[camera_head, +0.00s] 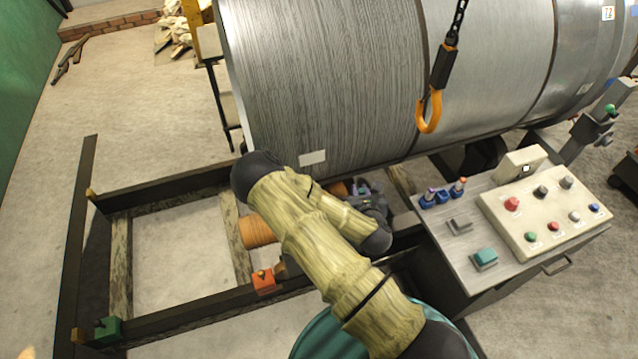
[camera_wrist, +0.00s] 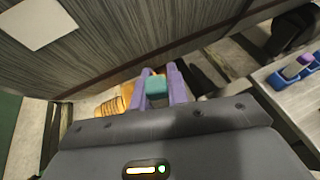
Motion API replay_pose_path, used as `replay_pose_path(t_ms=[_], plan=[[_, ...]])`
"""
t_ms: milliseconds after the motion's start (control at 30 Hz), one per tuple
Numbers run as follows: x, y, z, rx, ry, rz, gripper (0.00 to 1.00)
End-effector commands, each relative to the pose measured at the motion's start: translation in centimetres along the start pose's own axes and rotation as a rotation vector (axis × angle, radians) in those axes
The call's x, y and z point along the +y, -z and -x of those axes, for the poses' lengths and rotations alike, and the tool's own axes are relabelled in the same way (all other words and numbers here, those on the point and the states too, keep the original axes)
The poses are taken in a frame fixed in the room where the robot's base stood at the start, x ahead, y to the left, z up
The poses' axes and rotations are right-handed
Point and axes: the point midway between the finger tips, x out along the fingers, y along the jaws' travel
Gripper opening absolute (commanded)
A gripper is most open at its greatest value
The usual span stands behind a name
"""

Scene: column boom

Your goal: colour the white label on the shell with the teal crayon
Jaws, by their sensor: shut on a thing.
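The white label (camera_head: 313,158) is a small blank rectangle low on the grey ribbed shell (camera_head: 330,70). In the wrist view the label (camera_wrist: 38,22) is at the upper left, with the shell (camera_wrist: 130,35) across the top. My gripper (camera_wrist: 160,86) has purple fingers shut on a teal piece, which I take to be the teal crayon (camera_wrist: 157,86). Most of the crayon's length is hidden. In the head view my gripper (camera_head: 362,187) is below and right of the label, apart from it, partly behind my arm. No teal mark shows on the label.
A console (camera_head: 450,248) at the right carries blue holders (camera_head: 442,196), a teal block (camera_head: 485,257) and a button box (camera_head: 545,205). An orange hook (camera_head: 430,110) hangs before the shell. Orange rollers (camera_head: 258,231) and a dark frame (camera_head: 170,317) lie below.

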Motion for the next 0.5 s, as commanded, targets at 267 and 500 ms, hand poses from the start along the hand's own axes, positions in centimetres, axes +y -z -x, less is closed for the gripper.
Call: replay_pose_path(t_ms=[267,500], plan=[[0.4,-0.1,-0.2,-0.012,-0.001,-0.012,0.0],[3.6,-1.8,-1.2,-0.106,-0.007,-0.11,0.0]])
